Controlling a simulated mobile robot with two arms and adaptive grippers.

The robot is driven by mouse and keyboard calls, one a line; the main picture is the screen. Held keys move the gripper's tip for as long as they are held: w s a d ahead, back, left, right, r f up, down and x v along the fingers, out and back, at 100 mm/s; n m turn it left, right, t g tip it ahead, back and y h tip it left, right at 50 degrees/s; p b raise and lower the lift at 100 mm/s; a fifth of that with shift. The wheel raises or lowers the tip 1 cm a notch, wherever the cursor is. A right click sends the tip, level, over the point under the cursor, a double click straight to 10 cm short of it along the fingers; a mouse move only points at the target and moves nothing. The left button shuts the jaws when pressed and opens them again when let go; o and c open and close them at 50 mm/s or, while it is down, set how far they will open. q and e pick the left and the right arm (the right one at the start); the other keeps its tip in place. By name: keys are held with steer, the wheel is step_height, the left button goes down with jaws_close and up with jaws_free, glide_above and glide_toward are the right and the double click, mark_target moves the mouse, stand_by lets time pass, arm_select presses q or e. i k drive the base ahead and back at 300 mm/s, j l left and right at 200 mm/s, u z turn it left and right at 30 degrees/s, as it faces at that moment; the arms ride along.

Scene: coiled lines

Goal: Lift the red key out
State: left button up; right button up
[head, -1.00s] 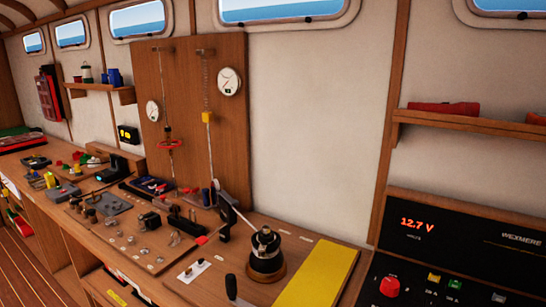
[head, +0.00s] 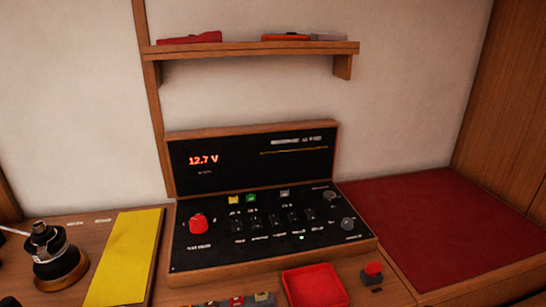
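A red key-like knob (head: 199,224) sits at the left of the sloping black control panel (head: 215,258), and it looks seated in the panel face. A smaller red-topped piece on a dark base (head: 373,271) stands on the bench in front of the panel's right corner. Neither of my grippers is in view.
A red tray (head: 313,287) lies in front of the panel, with small blocks (head: 240,300) beside it. A yellow mat (head: 126,257) and a black winch (head: 54,257) are to the left. A red cushion (head: 430,225) is at right. A shelf (head: 250,48) hangs above.

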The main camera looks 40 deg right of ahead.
mark_target(372, 270)
steer(key=k+z, duration=0.1)
steer(key=z, duration=1.95)
